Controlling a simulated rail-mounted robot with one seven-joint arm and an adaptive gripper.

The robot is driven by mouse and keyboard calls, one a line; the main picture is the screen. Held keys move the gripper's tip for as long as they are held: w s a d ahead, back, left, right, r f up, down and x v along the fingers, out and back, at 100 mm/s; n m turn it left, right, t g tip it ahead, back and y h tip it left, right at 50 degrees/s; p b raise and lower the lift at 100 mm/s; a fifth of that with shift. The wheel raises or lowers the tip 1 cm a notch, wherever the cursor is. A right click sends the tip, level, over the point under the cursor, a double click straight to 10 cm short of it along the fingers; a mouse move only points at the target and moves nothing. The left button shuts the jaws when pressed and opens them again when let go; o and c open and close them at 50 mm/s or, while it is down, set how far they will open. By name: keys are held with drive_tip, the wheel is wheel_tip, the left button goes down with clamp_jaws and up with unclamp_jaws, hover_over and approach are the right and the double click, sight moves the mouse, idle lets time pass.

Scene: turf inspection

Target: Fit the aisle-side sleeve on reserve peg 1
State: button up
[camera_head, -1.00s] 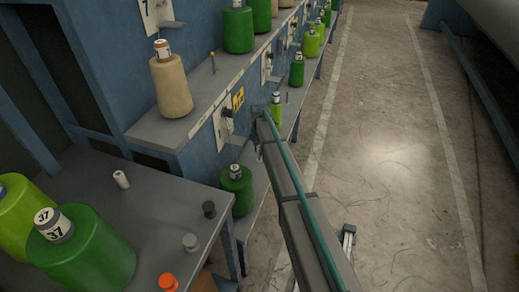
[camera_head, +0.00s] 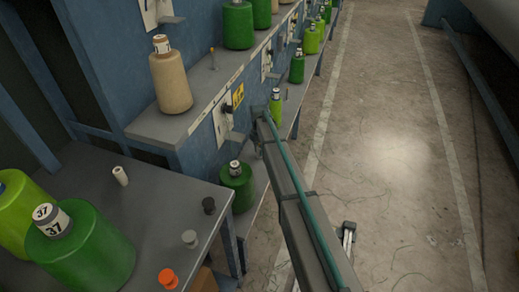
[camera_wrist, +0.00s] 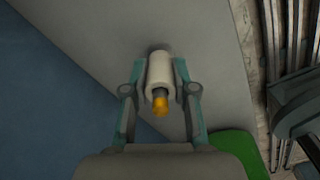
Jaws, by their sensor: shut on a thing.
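My gripper (camera_wrist: 160,95) is shut on a pale hollow sleeve (camera_wrist: 159,72) in the wrist view, with a finger on either side. A thin peg with an orange-yellow tip (camera_wrist: 161,107) shows through the sleeve's near end, so the sleeve appears to be around the peg. I cannot tell whether the sleeve's far end touches the grey shelf (camera_wrist: 205,50). Another peg (camera_head: 213,57) stands bare on the upper shelf.
A beige cone (camera_head: 171,80) stands on the upper shelf. A green cone (camera_wrist: 240,150) is close below my gripper in the wrist view.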

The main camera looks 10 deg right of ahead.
drive_tip(key=shift+f, duration=0.5)
drive_tip(key=o, duration=1)
drive_tip(key=shift+r, duration=0.1)
wheel_tip(320, 180, up, 12)
drive_tip(key=shift+f, duration=0.1)
